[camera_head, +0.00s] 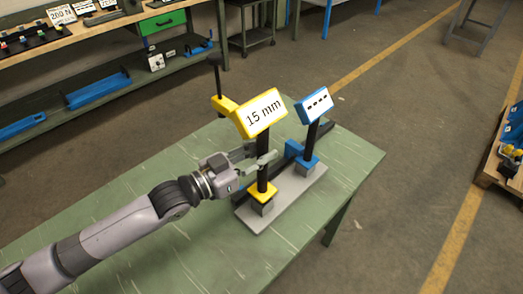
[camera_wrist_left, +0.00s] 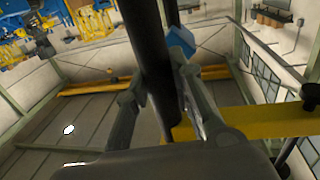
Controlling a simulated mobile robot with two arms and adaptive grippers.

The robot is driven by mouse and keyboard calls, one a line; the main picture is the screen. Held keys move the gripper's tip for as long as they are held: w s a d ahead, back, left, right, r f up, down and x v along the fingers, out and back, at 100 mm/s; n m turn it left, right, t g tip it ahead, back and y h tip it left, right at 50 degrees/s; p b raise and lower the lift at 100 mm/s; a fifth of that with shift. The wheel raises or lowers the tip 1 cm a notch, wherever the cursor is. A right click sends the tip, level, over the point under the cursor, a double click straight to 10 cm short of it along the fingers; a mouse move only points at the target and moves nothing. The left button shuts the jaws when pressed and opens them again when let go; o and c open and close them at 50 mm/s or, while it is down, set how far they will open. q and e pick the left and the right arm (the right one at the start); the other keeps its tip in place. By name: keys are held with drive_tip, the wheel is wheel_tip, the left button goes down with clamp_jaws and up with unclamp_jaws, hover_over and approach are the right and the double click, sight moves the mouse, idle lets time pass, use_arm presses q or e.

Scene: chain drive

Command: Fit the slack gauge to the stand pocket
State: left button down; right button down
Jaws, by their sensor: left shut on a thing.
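The yellow slack gauge has a head marked "15 mm" (camera_head: 263,111), a black post and a yellow foot (camera_head: 263,192). My left gripper (camera_head: 262,160) is shut on the black post, below the head. In the left wrist view the dark post (camera_wrist_left: 150,55) passes between the fingers (camera_wrist_left: 165,100). The gauge looks about upright, its foot at a grey block on the light grey stand (camera_head: 285,208). I cannot tell whether the foot is seated in that block. A blue gauge (camera_head: 315,105) with a dashed display stands on another block of the stand. My right gripper is out of view.
The stand is on a green table (camera_head: 150,215), clear at the front and right. A yellow arm (camera_head: 223,104) with a black knobbed rod (camera_head: 216,75) is behind the head. A workbench (camera_head: 95,30) is at the back left, and a pallet (camera_head: 503,165) at the far right.

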use_arm(q)
drive_tip(key=shift+f+b, duration=1.15)
drive_tip(key=shift+f, duration=0.3)
idle(0.3)
drive_tip(key=c, duration=1.8)
unclamp_jaws()
drive_tip(key=o, duration=0.4)
drive_tip(key=shift+s+f, duration=0.1)
drive_tip(key=shift+o, duration=0.4)
drive_tip(key=shift+f, duration=0.1)
drive_tip(key=v, duration=1.2)
drive_tip(key=shift+f, duration=0.1)
